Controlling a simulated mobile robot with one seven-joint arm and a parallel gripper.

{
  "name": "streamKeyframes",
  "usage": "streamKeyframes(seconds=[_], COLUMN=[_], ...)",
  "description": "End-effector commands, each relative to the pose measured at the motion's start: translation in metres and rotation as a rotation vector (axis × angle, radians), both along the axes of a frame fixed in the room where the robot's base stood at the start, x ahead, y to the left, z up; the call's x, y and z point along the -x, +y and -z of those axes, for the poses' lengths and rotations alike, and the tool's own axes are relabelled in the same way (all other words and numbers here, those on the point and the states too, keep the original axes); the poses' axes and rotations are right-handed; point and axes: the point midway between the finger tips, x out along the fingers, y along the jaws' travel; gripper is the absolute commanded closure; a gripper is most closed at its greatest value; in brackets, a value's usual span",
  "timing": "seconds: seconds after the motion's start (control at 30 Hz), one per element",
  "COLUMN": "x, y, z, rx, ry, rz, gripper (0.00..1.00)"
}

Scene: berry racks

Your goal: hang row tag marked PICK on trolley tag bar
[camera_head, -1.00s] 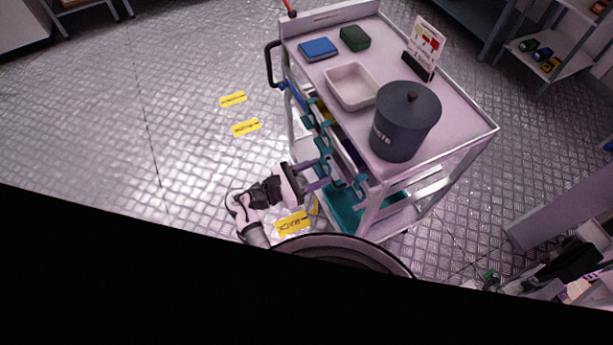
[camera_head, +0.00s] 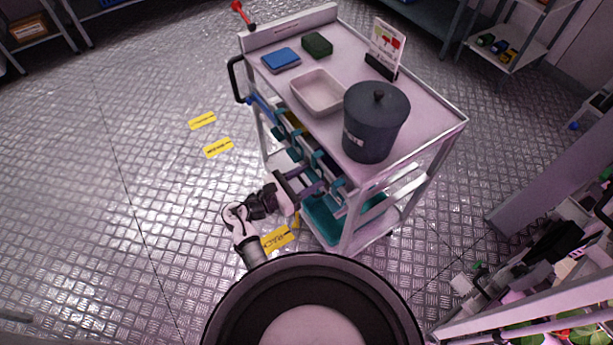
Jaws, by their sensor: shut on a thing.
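The trolley (camera_head: 440,128) stands at the centre right, with teal and blue parts along its left side. My gripper (camera_head: 314,187) is low at that left side, its fingers pointing right among the teal parts. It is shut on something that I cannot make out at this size. I cannot pick out the row tag marked PICK or tell which part is the tag bar. A small yellow piece (camera_head: 297,220) shows just below the gripper, beside a yellow floor label (camera_head: 277,238); I cannot tell what it is.
On the trolley top are a dark pot (camera_head: 374,125), a pale tray (camera_head: 317,92), a blue block (camera_head: 281,60), a green block (camera_head: 317,44) and a sign stand (camera_head: 385,48). Shelving (camera_head: 515,55) stands at the back right. Open floor (camera_head: 110,150) lies to the left.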

Motion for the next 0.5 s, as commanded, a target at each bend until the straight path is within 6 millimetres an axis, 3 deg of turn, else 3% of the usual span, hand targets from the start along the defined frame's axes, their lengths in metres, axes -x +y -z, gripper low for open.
streamKeyframes(seconds=[0.27,0.3,0.5], x=[0.0,0.0,0.0], y=[0.0002,0.0002,0.0002], z=[0.0005,0.0005,0.0005], rx=[-0.001,-0.001,-0.001], ry=[-0.001,-0.001,-0.001], rz=[0.0,0.0,0.0], gripper=[0.73,0.5,0.28])
